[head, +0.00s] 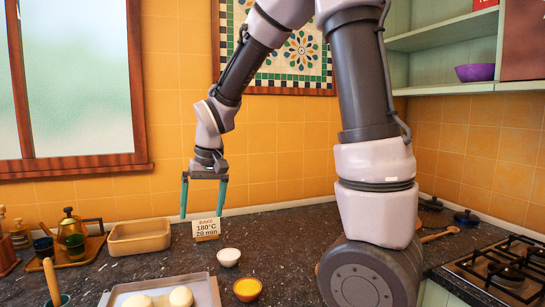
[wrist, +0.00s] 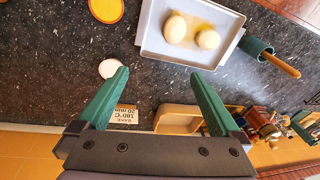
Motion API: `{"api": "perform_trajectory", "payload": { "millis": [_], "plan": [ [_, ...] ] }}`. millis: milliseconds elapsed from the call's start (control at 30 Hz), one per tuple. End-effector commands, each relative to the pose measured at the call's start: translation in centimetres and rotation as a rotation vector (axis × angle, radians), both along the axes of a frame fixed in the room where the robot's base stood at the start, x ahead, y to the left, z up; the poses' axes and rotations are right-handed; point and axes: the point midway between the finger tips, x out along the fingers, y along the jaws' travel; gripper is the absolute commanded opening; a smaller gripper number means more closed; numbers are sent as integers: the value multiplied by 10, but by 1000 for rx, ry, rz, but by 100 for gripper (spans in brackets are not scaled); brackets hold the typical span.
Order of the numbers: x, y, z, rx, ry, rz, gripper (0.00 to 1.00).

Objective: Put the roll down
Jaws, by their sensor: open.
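Two pale, rounded rolls lie side by side on a light grey tray (head: 214,292). In the head view the left roll (head: 137,301) and the right roll (head: 181,297) are at the bottom edge. The wrist view shows the larger roll (wrist: 175,29) and the smaller roll (wrist: 208,40) on the tray (wrist: 150,42), with a yellow smear around them. My gripper (head: 203,214) is open and empty, with its green fingers pointing down near the back of the counter. It is apart from the rolls, which lie nearer the front.
A "BAKE 180°C 20 min" card (head: 206,229) stands near my fingers. A tan rectangular dish (head: 139,237) is to its left. A white bowl (head: 228,257) and a bowl of yellow stuff (head: 247,289) stand right of the tray. A brush in a green cup (head: 56,298) is left. The hob (head: 497,270) is far right.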

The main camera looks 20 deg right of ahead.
Motion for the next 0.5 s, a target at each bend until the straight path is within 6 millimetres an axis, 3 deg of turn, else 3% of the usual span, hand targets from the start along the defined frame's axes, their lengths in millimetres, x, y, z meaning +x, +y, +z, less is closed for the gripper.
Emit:
{"api": "perform_trajectory", "payload": {
  "millis": [33, 200, 333, 500],
  "plan": [
    [-5, -21, 25, 36, -36, -53, 100],
    [-32, -77, 86, 121, -145, -201, 100],
    [-63, -113, 120, 167, -237, -307, 100],
    [-102, -143, 146, 195, -343, -417, 100]
  ]
}}
